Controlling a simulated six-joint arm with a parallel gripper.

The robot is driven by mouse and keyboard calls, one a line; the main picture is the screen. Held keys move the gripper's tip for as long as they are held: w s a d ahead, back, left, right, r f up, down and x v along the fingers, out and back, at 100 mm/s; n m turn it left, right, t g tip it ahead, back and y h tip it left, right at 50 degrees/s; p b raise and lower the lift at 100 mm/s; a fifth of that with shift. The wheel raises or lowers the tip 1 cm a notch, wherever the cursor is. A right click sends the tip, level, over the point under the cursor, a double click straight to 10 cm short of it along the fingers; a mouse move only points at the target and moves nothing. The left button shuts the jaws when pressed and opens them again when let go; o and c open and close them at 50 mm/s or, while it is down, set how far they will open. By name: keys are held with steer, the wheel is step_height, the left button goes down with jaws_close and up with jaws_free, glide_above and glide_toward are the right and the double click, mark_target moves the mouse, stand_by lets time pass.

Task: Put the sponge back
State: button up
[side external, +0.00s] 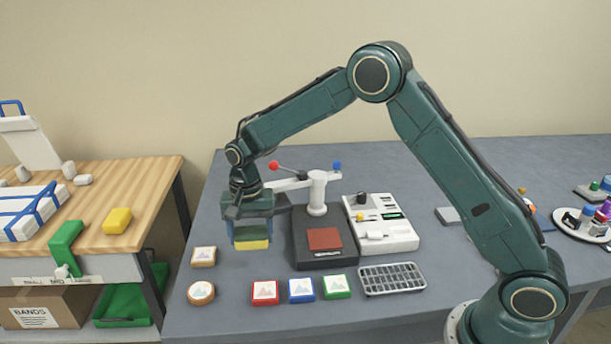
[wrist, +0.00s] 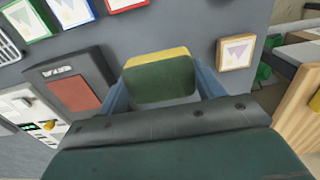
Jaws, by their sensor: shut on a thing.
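The sponge (wrist: 160,80), dark green on one face with a yellow layer, is between the two blue fingers of my gripper (wrist: 163,88) in the wrist view. In the side external view, the yellow underside of the sponge (side external: 251,244) shows below my gripper (side external: 253,231), which is shut on it. My gripper points down at the left of the grey table, left of the dark press. The sponge appears held above the tabletop; the exact gap is hard to tell. The fingers hide part of its sides.
Several framed picture tiles (side external: 264,292) line the front.

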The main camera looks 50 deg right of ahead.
mark_target(251, 232)
steer(key=shift+f, duration=3.2)
steer(key=shift+f, duration=0.15)
steer(key=o, duration=1)
steer(key=shift+c, duration=0.2)
step_height(251, 232, up, 11)
steer(key=shift+r, duration=0.65)
steer(key=shift+s+r, duration=0.1)
